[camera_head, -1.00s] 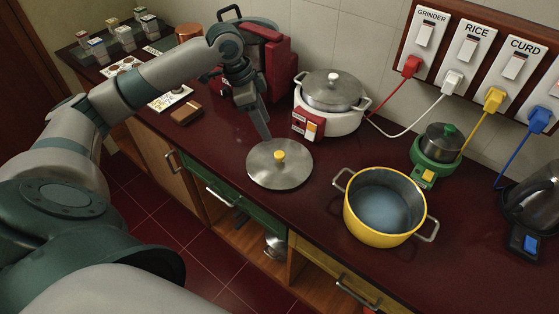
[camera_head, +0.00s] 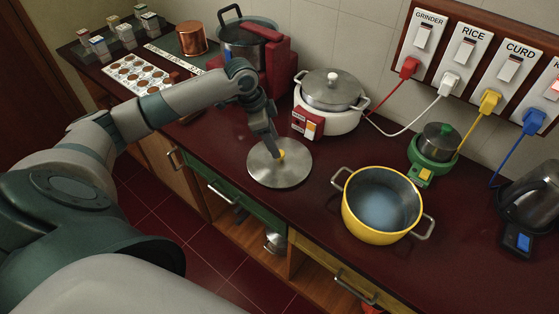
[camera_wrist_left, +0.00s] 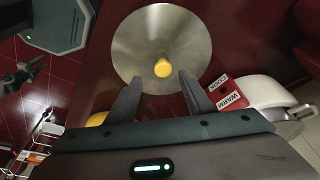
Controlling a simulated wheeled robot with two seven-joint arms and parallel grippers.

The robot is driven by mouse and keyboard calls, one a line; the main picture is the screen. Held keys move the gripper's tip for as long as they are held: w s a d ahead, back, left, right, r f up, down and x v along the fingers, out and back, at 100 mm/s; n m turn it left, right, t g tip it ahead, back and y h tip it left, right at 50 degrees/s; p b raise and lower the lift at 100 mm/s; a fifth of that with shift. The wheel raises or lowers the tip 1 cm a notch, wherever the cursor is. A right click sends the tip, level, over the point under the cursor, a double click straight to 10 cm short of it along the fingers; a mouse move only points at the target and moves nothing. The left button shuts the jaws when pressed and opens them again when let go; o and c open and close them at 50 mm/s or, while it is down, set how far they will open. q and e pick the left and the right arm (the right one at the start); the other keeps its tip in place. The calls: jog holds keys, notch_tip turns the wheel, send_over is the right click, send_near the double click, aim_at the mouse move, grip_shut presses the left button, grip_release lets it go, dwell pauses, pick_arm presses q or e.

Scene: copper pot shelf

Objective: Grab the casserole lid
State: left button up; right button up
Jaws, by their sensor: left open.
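The casserole lid (camera_head: 279,171) is a flat round steel disc with a yellow knob, lying on the dark red counter. My left gripper (camera_head: 277,153) is over the lid, with its fingertips close to the knob. In the left wrist view the lid (camera_wrist_left: 152,38) lies ahead of the open fingers (camera_wrist_left: 157,82). The yellow knob (camera_wrist_left: 162,68) shows just beyond and between the fingertips, with nothing gripped. The yellow casserole pot (camera_head: 381,207) stands open on the counter to the right of the lid.
A red appliance (camera_head: 281,66) and a copper pot (camera_head: 192,40) are farther left. Plugged cords hang from the wall switch panel (camera_head: 480,50).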

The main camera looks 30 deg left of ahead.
aim_at(294, 165)
pick_arm(q)
jog(key=shift+w+f+p, duration=0.15)
jog(key=shift+f+p, duration=0.15)
jog(key=p+x, duration=0.1)
jog(key=x, duration=0.2)
jog(key=shift+w+a+p, duration=0.1)
jog(key=shift+p, duration=0.2)
jog(key=shift+w+f, duration=0.1)
jog(key=shift+f, duration=0.5)
grip_shut()
